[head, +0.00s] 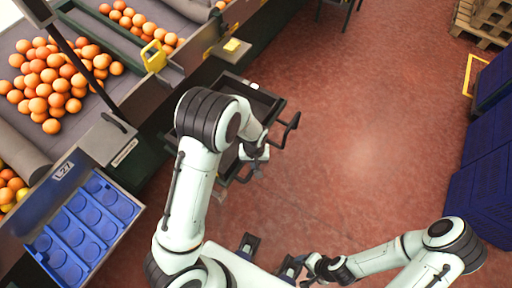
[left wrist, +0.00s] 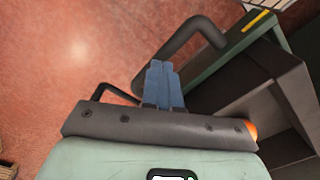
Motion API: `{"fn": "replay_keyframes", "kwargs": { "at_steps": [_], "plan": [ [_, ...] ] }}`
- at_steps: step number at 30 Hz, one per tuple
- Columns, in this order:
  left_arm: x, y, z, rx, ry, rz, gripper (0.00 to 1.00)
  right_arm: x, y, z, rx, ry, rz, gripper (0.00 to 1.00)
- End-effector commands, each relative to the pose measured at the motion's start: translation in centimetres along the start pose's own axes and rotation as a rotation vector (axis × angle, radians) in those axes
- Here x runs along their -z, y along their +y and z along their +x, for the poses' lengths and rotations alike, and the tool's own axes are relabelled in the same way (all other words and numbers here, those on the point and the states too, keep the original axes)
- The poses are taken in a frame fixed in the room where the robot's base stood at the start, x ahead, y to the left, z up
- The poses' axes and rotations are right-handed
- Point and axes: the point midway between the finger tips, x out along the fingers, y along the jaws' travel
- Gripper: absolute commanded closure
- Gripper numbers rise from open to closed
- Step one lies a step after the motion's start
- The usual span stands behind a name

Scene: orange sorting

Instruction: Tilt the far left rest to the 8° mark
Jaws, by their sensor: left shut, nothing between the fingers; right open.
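A dark tray-like rest (head: 264,102) stands beside the conveyor's side, with a bent dark handle (head: 291,128) on its right; I take it to be the far left rest. My left gripper (head: 258,153) is low beside this handle, partly covered by my arm. In the left wrist view its blue fingers (left wrist: 162,84) are shut and empty, close against a curved dark handle (left wrist: 190,38); I cannot tell if they touch. No degree mark is legible. My right gripper (head: 312,266) is open and empty near the bottom edge.
Conveyors with oranges (head: 50,80) run along the left. A blue tray (head: 130,207) with round recesses is at lower left. Blue crates (head: 485,160) stand at the right, a wooden pallet (head: 483,22) at the top right. The red floor between is clear.

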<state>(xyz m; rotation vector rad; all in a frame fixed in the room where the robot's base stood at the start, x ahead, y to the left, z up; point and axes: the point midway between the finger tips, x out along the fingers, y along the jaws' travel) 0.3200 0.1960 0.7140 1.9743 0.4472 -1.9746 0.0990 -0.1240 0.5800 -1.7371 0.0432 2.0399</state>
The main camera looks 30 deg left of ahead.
Motion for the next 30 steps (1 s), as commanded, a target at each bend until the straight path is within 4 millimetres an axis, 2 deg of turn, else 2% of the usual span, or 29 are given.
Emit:
{"fn": "replay_keyframes", "kwargs": {
  "at_steps": [30],
  "plan": [
    [0.0,0.0,1.3,0.0,0.0,0.0,1.0,-0.1,0.4,1.0,-0.001,-0.004,0.001,0.36]
  ]
}}
